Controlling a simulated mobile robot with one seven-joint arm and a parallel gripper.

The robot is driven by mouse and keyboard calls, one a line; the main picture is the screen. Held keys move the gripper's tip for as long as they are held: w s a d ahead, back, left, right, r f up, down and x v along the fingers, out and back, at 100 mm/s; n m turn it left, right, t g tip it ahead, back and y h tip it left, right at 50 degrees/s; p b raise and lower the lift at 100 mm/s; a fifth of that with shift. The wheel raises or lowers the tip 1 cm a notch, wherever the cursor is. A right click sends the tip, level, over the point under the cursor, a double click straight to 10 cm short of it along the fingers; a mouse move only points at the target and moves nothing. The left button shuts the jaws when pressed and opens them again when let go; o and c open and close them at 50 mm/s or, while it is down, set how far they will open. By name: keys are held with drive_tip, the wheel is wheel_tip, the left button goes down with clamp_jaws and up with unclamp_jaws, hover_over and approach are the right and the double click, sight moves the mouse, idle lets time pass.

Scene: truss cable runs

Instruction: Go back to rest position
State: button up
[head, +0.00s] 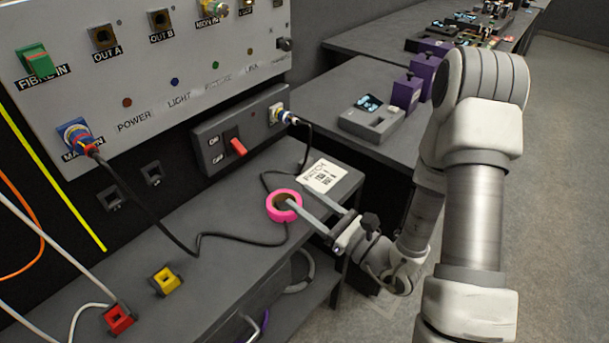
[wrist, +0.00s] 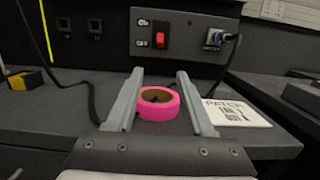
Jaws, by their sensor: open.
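My gripper (head: 314,207) is open and empty above the front of the grey shelf (head: 228,262). In the wrist view its two fingers (wrist: 158,100) point forward, with a pink tape roll (wrist: 158,104) showing between them. The roll (head: 284,206) lies flat on the shelf near the finger ends in the head view. I cannot tell whether a finger touches it. My arm reaches in from the right side of the head view.
A panel (head: 150,75) with sockets stands behind the shelf, with a switch box (head: 240,128) and its red rocker below. A black cable runs across the shelf. A white patch card (head: 322,176), yellow block (head: 166,280) and red block (head: 118,318) lie there. Floor at right is clear.

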drive_tip(key=shift+r, duration=0.1)
drive_tip(key=s+a+r+n+g+y, duration=0.3)
drive_tip(key=s+a+r+n+g, duration=0.35)
drive_tip(key=s+n+g, duration=0.35)
drive_tip(key=s+d+n+g+h, duration=0.3)
drive_tip(key=s+n+g+h, duration=0.35)
drive_tip(key=s+n, duration=0.3)
drive_tip(key=w+d+r+n+t+h, duration=0.1)
drive_tip(key=d+r+n+t+h, duration=0.25)
drive_tip(key=d+h, duration=0.35)
drive_tip(key=w+d+r+n+t+h, duration=0.25)
drive_tip(key=d+r+t+h, duration=0.2)
drive_tip(key=d, duration=0.35)
wheel_tip(320, 180, up, 15)
drive_tip(key=p, duration=1.5)
drive_tip(key=shift+s+d+n+t, duration=0.3)
drive_tip(key=shift+n+t, duration=0.15)
